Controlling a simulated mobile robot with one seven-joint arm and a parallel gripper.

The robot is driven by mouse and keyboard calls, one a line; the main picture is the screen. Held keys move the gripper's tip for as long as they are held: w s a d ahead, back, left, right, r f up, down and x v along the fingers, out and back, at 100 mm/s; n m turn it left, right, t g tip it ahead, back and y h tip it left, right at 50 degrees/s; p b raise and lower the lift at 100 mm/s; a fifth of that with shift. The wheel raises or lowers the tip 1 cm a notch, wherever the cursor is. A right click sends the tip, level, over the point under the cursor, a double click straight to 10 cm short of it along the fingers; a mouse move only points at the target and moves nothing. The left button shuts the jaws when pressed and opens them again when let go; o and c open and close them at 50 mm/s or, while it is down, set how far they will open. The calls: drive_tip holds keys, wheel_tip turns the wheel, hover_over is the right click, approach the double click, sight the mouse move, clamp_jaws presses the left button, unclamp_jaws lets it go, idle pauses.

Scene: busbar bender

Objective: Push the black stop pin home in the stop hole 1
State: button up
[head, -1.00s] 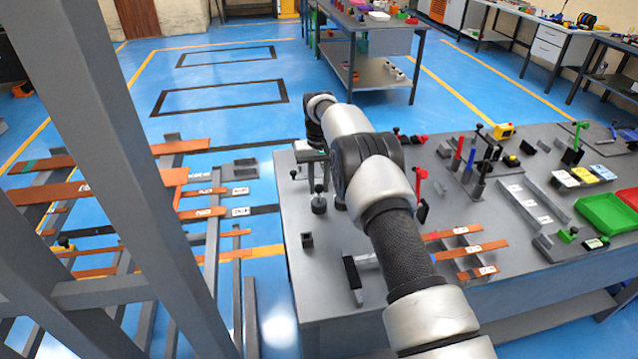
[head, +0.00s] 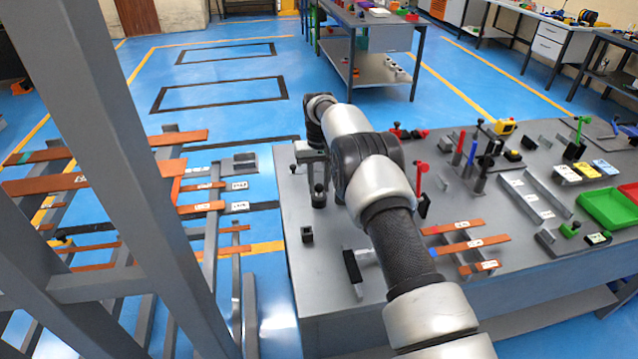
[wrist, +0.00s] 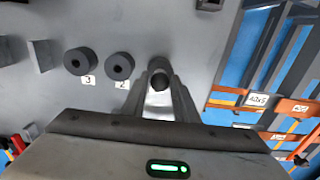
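The black stop pin (wrist: 160,82) shows as a dark round end between my fingertips in the wrist view. My gripper (wrist: 160,88) looks closed around it, one finger on each side. A grey round boss (wrist: 158,64) lies right behind the pin, in line with the bosses labelled 2 (wrist: 119,66) and 3 (wrist: 80,61); its own label is hidden. How deep the pin sits in the hole cannot be told.
A rack with copper bars (head: 185,137) stands to the left.

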sight(319, 184)
drive_tip(key=o, duration=0.4)
drive_tip(key=shift+c, duration=0.2)
drive_tip(key=shift+r, duration=0.1)
wheel_tip(319, 184, up, 17)
drive_tip(key=p, duration=0.3)
drive_tip(key=shift+r, duration=0.15)
